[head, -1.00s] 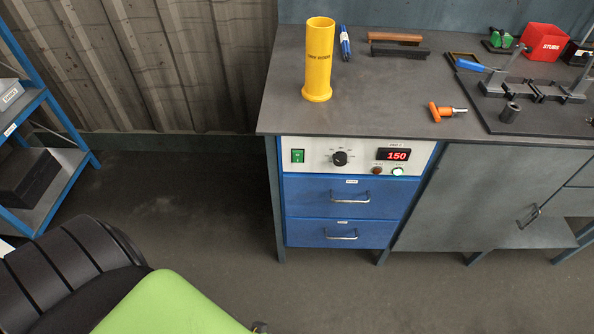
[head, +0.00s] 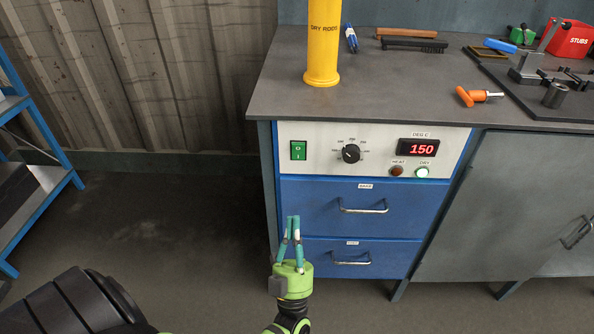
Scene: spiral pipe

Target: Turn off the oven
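The oven is a blue two-drawer unit with a white control panel (head: 317,164) under the bench top. The panel has a green rocker switch (head: 298,150) at its left, a black dial (head: 351,153), and a lit red display (head: 418,149) reading 150. Below the display, the HEAT lamp (head: 396,171) is dark red and the DRY lamp (head: 422,172) looks bright. My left gripper (head: 293,218) points up in front of the drawers, below the switch and apart from it in the picture. Its teal fingers come together at the tips and hold nothing. My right gripper is not in view.
A yellow rod tube (head: 322,45) stands on the bench (head: 390,95) above the panel. Drawer handles (head: 363,208) stick out near my gripper. An orange-handled tool (head: 478,96) lies further right. A blue shelf (head: 55,155) stands at the left; the floor between is clear.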

